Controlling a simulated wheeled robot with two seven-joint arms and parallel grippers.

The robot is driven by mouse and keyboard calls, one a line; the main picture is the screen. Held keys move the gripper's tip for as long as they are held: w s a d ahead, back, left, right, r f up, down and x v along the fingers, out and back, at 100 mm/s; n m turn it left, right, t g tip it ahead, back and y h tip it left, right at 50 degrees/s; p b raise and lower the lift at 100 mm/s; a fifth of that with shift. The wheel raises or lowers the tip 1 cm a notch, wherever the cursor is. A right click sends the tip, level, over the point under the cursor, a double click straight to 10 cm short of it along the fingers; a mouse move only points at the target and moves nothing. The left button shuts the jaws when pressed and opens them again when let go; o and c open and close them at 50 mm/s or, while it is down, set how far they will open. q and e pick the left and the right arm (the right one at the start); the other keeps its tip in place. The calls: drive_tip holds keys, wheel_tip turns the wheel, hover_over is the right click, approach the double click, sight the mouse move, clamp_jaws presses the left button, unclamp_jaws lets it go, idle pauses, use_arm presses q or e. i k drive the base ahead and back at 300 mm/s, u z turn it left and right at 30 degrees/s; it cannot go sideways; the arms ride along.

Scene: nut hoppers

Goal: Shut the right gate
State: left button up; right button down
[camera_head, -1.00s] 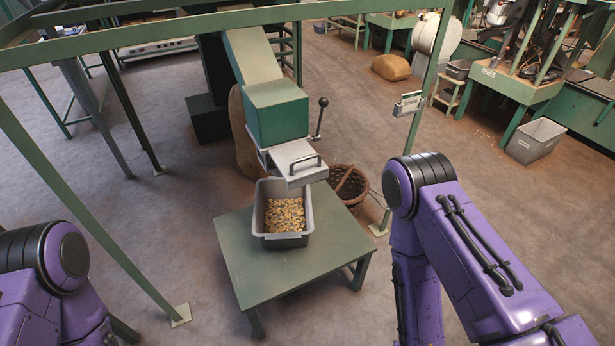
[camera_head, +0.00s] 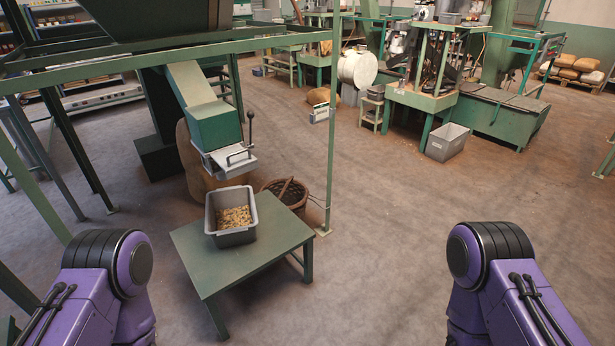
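A grey metal gate plate (camera_head: 232,161) with a dark bar handle is at the mouth of a green chute box (camera_head: 215,128), left of centre in the head view. The plate sticks out from the mouth; how far it covers the opening I cannot tell. It is the only gate I can make out. A lever (camera_head: 250,128) with a black knob stands upright at its right side. Below is a grey tub (camera_head: 236,238) holding pale brown nuts. Neither of my grippers is in view; only purple upper arm parts show at the lower left and lower right.
The tub stands on a low green table (camera_head: 278,240). A wicker basket (camera_head: 291,200) is on the floor behind it. Floor at centre right is open, before a grey bin (camera_head: 447,142).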

sight(236, 160)
drive_tip(key=u, duration=1.1)
drive_tip(key=i, duration=0.8)
